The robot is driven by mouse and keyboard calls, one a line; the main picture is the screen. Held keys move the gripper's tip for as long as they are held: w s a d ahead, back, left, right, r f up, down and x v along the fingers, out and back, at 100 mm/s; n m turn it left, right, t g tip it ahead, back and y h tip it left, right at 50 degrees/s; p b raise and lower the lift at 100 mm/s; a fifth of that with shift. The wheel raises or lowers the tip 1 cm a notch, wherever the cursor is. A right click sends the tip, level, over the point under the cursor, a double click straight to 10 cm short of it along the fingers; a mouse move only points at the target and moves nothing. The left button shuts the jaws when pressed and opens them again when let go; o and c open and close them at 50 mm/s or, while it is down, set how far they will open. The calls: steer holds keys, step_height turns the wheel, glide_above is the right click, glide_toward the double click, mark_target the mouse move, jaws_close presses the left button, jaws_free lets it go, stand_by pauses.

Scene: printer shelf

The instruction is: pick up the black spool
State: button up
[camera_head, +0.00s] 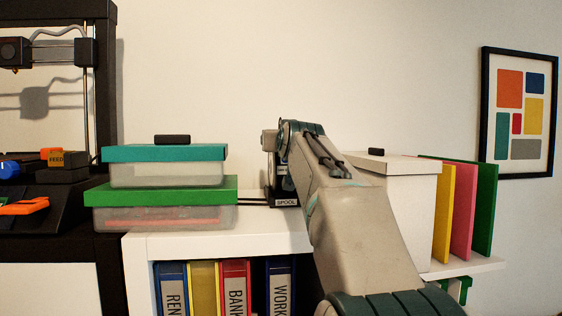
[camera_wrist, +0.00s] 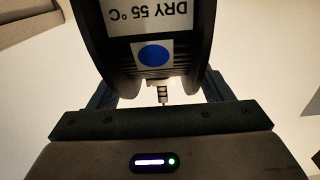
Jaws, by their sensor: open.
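The black spool (camera_wrist: 153,54) fills the top middle of the wrist view. It carries an upside-down white label reading "DRY 55 °C" and a blue dot. My gripper (camera_wrist: 160,90) is open, with one dark finger at each side of the spool. I cannot tell whether the fingers touch it. In the head view, a dark part that seems to be the spool (camera_head: 284,180) stands above a small "SPOOL" label (camera_head: 286,202) on the white shelf (camera_head: 215,241). My arm hides most of it and most of my gripper there.
Teal-lidded (camera_head: 165,153) and green-lidded (camera_head: 160,191) boxes are stacked to the left. A white lidded box (camera_head: 405,200) and upright coloured folders (camera_head: 463,205) stand right, close to my arm. Binders (camera_head: 235,288) fill the lower shelf. A black printer (camera_head: 60,200) stands far left.

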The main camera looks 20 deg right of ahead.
steer(key=shift+w+d, duration=0.1)
steer(key=shift+w, duration=0.2)
jaws_close()
steer(key=shift+r, duration=0.1)
steer(key=shift+r, duration=0.1)
